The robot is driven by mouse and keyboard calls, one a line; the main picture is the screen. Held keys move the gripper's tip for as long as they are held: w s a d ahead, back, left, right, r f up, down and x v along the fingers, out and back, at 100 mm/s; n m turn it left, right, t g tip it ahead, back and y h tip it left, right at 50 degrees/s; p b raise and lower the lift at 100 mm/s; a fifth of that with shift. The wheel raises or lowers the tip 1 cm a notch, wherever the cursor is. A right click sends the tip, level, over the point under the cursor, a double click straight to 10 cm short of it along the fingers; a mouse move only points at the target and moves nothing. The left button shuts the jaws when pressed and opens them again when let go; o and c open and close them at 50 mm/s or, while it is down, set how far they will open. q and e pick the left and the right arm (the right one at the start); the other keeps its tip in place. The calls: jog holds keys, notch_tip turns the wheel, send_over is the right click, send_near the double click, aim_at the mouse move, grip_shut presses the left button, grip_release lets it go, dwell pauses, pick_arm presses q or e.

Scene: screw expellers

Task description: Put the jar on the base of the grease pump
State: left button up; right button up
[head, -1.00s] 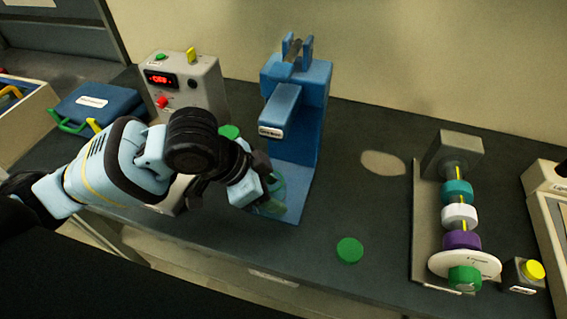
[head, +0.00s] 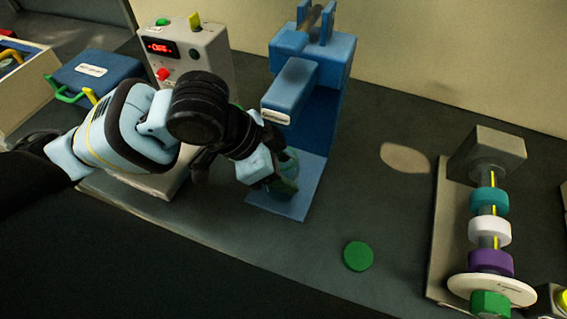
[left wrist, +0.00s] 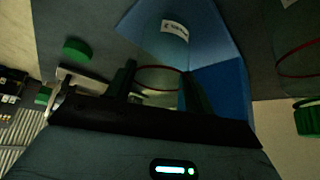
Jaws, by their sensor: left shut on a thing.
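The jar (head: 287,180) is see-through and greenish. The fingers of my left gripper (head: 274,173) are shut on it. In the left wrist view, the jar's round reddish rim (left wrist: 158,69) shows between the two dark fingertips of the gripper (left wrist: 159,88). The blue grease pump (head: 324,115) stands behind, with a flat blue base (head: 292,207) reaching forward under its labelled head (head: 290,88). The jar is at the base, in front of the column. My gripper hides part of it, and I cannot tell whether its bottom touches the base. My right gripper is not in view.
A green disc (head: 358,256) lies on the dark bench to the right. A grey control box (head: 187,60) with a red display and a blue case (head: 95,75) stand behind my left arm. A shaft with coloured rings (head: 488,215) stands at the right.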

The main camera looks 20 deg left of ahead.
pick_arm(q)
jog(key=shift+w+f, duration=0.1)
jog(key=shift+w, duration=0.05)
jog(key=o, duration=1.1)
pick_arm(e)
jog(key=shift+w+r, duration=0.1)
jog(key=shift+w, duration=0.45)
pick_arm(q)
jog(key=shift+a+r, duration=0.1)
jog(key=shift+r, duration=0.2)
jog(key=s+a, duration=0.1)
jog(key=a, duration=0.1)
jog(key=s+a, duration=0.3)
jog(key=a, duration=0.2)
jog(key=shift+s+r, duration=0.2)
jog(key=shift+s, duration=0.1)
jog(key=shift+s+a+r+p, duration=0.1)
jog(key=shift+s+a+p, duration=0.05)
jog(key=shift+s+a, duration=0.35)
jog(key=shift+s+a+r+p, duration=0.15)
jog(key=shift+s+a, duration=0.1)
jog(key=shift+a, duration=0.35)
jog(key=shift+s+a+f+p, duration=0.1)
jog(key=shift+s+a+p, duration=0.3)
jog(key=shift+a, duration=0.2)
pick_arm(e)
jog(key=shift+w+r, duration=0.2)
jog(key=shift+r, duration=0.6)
